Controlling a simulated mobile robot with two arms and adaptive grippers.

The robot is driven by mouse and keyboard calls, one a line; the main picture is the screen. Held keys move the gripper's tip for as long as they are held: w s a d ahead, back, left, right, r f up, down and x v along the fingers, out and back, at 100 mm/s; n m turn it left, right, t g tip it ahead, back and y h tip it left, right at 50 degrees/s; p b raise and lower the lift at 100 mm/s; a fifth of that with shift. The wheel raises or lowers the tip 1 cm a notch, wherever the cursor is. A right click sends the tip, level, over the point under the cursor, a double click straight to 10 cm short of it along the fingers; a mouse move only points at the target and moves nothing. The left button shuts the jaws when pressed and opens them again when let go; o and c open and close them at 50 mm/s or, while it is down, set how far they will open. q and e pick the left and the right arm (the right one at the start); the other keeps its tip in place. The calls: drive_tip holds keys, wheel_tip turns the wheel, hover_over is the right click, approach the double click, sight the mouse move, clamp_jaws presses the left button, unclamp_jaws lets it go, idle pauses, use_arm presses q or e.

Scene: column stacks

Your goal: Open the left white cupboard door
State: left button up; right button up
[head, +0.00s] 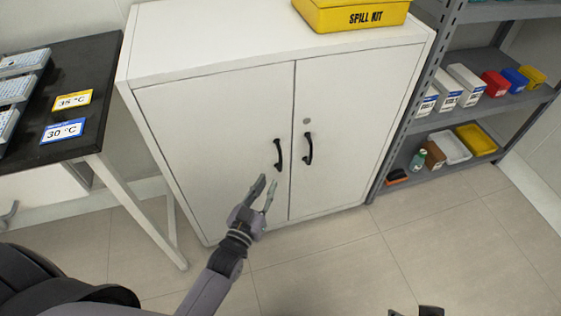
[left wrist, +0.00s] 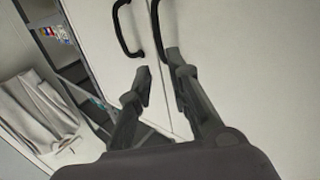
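The white cupboard has a left door (head: 220,145) and a right door (head: 345,120), both shut. The left door's black handle (head: 278,154) is upright near the centre seam, and the right door's handle (head: 308,148) is beside it. My left gripper (head: 266,190) is open and empty, just below and left of the left handle, apart from it. In the left wrist view, the open fingers (left wrist: 157,70) point toward the left door's handle (left wrist: 158,30); the right door's handle (left wrist: 122,28) shows to its left. Dark parts of my right gripper (head: 415,312) show at the bottom edge, mostly cut off.
A yellow spill kit box (head: 350,15) sits on the cupboard. A dark-topped table (head: 85,60) stands to the left, with its white leg (head: 140,215) near my left arm. A grey shelf rack (head: 410,95) stands to the right. The floor (head: 330,265) in front is clear.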

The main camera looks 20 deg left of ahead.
sight(280, 161)
use_arm(q)
drive_tip(key=w, duration=0.2)
drive_tip(key=w+b, duration=0.1)
drive_tip(key=w, duration=0.4)
drive_tip(key=shift+w+d, duration=0.2)
drive_tip(key=shift+d, duration=0.1)
drive_tip(key=shift+w+d+b, duration=0.1)
drive_tip(key=shift+w+b, duration=0.3)
drive_tip(key=shift+w, duration=1.05)
use_arm(e)
drive_tip(key=w, duration=0.1)
drive_tip(key=w+t, duration=0.1)
drive_tip(key=w+a+f, duration=0.1)
drive_tip(key=shift+f, duration=0.1)
use_arm(q)
drive_tip(key=shift+c, duration=0.6)
clamp_jaws()
